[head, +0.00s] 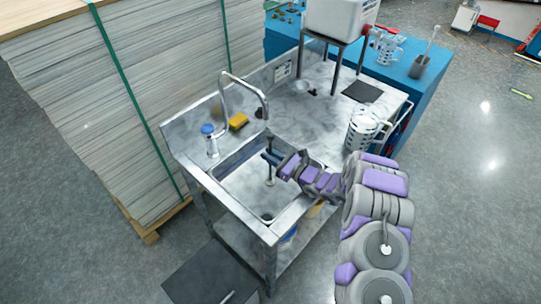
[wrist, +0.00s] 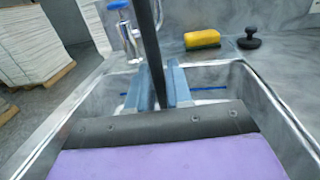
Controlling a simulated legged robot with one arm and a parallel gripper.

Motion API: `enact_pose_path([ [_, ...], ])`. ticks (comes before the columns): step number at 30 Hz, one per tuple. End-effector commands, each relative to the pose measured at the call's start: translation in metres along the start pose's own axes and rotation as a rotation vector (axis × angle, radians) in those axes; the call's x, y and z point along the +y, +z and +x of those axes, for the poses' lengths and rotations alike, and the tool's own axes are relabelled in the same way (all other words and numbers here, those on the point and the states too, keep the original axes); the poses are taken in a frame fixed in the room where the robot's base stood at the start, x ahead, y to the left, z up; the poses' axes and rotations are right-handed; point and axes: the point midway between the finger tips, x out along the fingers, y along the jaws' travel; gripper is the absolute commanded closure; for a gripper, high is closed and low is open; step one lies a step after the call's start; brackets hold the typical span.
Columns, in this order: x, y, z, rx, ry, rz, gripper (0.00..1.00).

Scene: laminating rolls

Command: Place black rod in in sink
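The black rod (wrist: 147,40) stands between the two blue fingers of my gripper (wrist: 161,88) in the wrist view. The fingers are shut on it, and it runs up out of the top of the picture. In the head view my gripper (head: 270,158) is over the basin of the metal sink (head: 240,187), near its right side. The sink's rim (wrist: 270,92) surrounds the fingers in the wrist view. My purple and grey wrist hides the near part of the basin.
A curved faucet (head: 248,80), a blue-topped bottle (head: 209,140) and a yellow sponge (head: 238,122) are along the sink's back edge. A black knob (wrist: 249,38) stands right of the sponge. A strapped stack of sheets (head: 110,90) is left.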

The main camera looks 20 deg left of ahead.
Motion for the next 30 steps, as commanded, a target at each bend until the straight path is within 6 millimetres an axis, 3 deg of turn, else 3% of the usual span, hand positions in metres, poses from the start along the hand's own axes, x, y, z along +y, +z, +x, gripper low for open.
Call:
enact_pose_path([
  [7,0.000,0.001,-0.001,-0.001,0.000,0.000,0.57],
  [17,-0.001,0.003,-0.005,0.000,-0.001,0.001,0.57],
  [30,-0.002,0.004,-0.086,-0.001,-0.004,0.001,0.57],
])
